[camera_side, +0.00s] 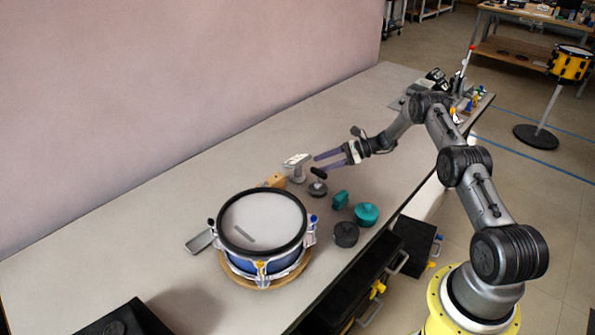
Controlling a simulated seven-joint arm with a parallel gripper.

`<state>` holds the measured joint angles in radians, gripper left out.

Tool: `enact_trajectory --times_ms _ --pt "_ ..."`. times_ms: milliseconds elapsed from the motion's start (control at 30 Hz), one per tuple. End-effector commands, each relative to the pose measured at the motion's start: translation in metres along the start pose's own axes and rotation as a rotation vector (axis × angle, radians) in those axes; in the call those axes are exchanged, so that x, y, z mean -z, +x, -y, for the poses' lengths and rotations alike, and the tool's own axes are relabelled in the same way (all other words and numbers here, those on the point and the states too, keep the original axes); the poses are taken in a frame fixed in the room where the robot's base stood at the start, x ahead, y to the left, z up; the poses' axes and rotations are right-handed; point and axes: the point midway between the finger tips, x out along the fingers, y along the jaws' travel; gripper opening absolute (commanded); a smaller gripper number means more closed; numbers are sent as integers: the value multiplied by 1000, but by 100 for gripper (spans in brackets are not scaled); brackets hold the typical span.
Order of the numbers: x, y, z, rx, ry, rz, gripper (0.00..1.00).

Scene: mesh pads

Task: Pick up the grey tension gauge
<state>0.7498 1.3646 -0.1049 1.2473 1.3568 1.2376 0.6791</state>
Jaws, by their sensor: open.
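My gripper (322,163) is open, with its two fingers pointing left above the bench. Just below the fingers stands a grey round-based piece with a black top (317,189), which may be the grey tension gauge. The lower finger overlaps its top in the picture, and I cannot tell whether they touch. A dark grey round piece (345,235) beside the drum could also be the gauge. A light grey T-shaped piece (297,164) stands just left of the fingertips. Nothing shows between the fingers.
A blue drum (262,222) on a wooden ring stands front left. A teal round piece (367,215) and a smaller teal piece (340,200) lie to its right. A wooden block (275,181) is behind it. The bench (130,255) is clear at left.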

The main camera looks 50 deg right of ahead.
Motion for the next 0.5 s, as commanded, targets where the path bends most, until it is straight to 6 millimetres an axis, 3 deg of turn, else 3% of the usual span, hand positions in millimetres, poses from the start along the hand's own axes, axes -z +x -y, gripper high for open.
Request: enact_trajectory --times_ms 133,367,500 --pt "0 25 0 -1 -2 -1 69" --pt "-1 40 0 0 -2 0 69" --pt "0 58 1 -1 -1 -1 69"
